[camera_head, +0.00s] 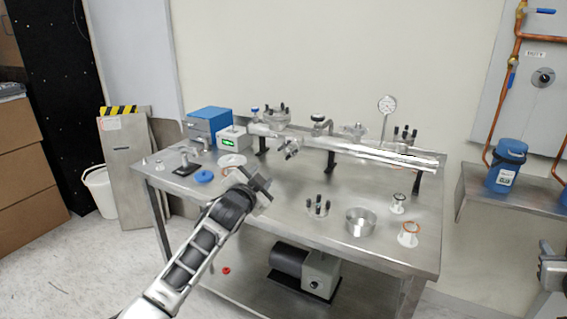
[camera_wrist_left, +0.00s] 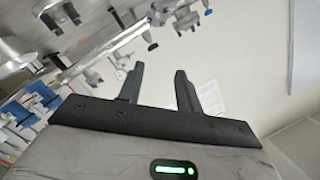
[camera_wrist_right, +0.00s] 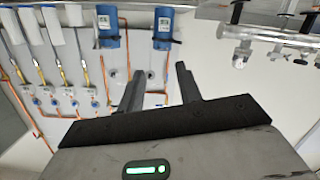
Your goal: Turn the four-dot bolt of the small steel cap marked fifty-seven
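No marking of fifty-seven and no bolt dots are readable, so I cannot tell which piece is the small steel cap. A steel piece with several upright black bolts (camera_head: 318,207) stands on the bench top. Similar black-bolted pieces sit on the steel pipe assembly, one at its left (camera_head: 277,116) and one at its right (camera_head: 404,137). My left gripper (camera_head: 262,182) is over the front left of the bench, left of the loose bolted piece. Its fingers are apart and empty in the left wrist view (camera_wrist_left: 158,70). My right gripper is open and empty in the right wrist view (camera_wrist_right: 159,69).
The steel bench (camera_head: 290,230) also holds a steel bowl (camera_head: 360,221), white spools (camera_head: 408,234), a blue disc (camera_head: 204,176) and a blue box (camera_head: 209,120). A pump (camera_head: 305,270) is on the lower shelf. Blue canisters (camera_head: 507,165) and copper pipes stand right.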

